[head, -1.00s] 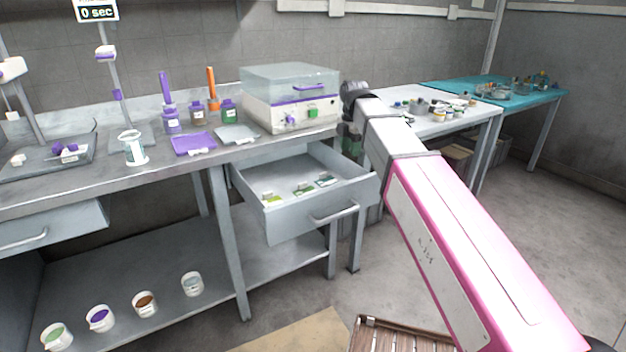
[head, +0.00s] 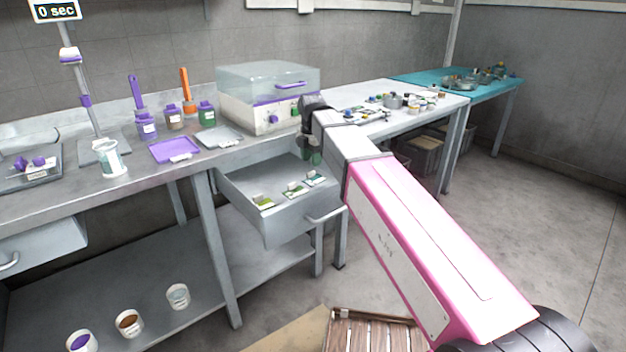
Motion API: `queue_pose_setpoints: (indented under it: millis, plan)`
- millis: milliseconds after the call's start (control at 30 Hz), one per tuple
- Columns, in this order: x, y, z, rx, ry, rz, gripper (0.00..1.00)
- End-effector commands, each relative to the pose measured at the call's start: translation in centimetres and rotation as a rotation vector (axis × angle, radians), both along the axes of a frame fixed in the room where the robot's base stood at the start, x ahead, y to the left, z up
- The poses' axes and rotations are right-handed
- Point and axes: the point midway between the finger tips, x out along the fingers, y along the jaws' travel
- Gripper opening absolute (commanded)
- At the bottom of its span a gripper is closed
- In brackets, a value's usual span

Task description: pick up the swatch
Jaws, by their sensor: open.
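Three small swatch-like cards lie in the open grey drawer (head: 290,232). The left one (head: 262,202) is yellow-green and white, the middle one (head: 295,190) is green and white, and the right one (head: 315,179) is teal and white. They are too small to tell apart further. My gripper (head: 310,157) is at the end of my pink and grey arm, above the far right part of the drawer, apart from the cards. It is small and partly hidden by my wrist; it is open and I see nothing held in it.
The drawer hangs under a metal bench. On the bench are a clear-lidded box machine (head: 268,97), a purple tray (head: 174,150), a grey tray (head: 219,137) and bottles. A white table (head: 360,95) stands behind my arm. A wooden slatted stool (head: 372,332) stands on the floor in front.

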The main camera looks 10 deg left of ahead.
Motion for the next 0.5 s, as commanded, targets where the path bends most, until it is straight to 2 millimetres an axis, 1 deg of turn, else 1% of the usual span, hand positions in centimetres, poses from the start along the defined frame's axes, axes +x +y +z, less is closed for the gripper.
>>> queue_pose_setpoints:
  millis: [167,400,500]
  plan:
    - [0.1,0.0,-1.1,0.0,0.0,0.0,0.4]
    - [0.2,0.1,-4.2,-0.001,0.001,0.0,0.4]
    - [0.2,0.1,-5.0,0.0,0.0,0.0,0.4]
